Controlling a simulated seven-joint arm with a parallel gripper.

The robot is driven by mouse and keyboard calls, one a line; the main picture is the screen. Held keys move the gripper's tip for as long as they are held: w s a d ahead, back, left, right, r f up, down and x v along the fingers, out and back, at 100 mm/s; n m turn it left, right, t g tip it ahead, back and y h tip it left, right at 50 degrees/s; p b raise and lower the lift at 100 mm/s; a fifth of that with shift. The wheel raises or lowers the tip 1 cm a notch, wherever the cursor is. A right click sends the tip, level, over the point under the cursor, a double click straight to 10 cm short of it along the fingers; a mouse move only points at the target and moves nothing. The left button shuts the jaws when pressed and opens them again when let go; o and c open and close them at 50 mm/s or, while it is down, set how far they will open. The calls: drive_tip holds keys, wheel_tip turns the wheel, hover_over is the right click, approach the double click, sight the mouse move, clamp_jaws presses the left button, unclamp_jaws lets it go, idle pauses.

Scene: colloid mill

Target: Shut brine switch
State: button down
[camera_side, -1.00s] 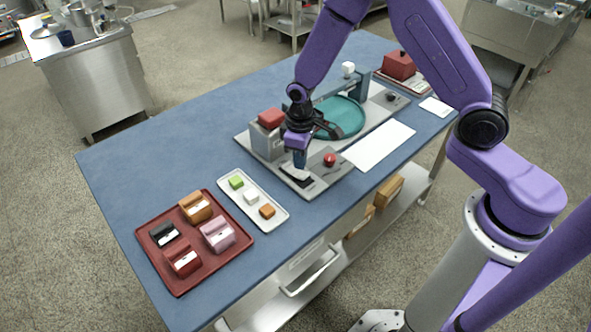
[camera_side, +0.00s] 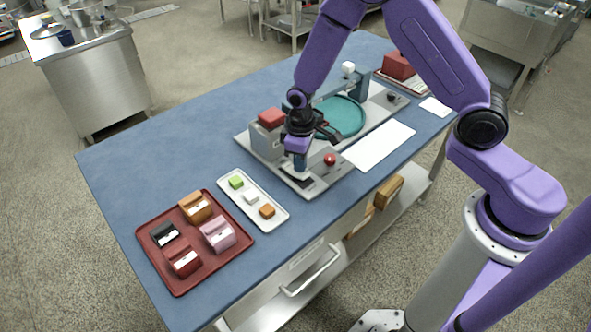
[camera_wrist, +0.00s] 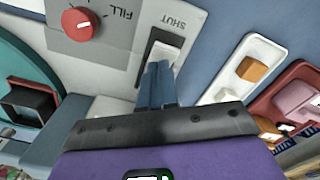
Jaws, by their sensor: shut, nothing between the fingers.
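The brine switch (camera_wrist: 164,52) is a white rocker in a dark frame on a grey panel, with the printed word SHUT beside it in the wrist view. In the side view the switch (camera_side: 293,175) is at the front of the machine's base, partly hidden by my gripper. My gripper (camera_side: 300,168) points down at it, with its blue fingers together and empty. In the wrist view the fingertips (camera_wrist: 159,68) overlap the near part of the rocker. I cannot tell whether they touch or press it.
A red knob (camera_side: 330,160) marked FILL is close to the right of the switch. A grey block with a red top (camera_side: 271,117) stands behind, near a teal round dish (camera_side: 343,115). A white tray (camera_side: 229,195) and a dark red tray (camera_side: 176,285) lie to the left.

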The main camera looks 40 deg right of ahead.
drive_tip(key=shift+f, duration=0.75)
idle(0.5)
drive_tip(key=shift+r, duration=3.5)
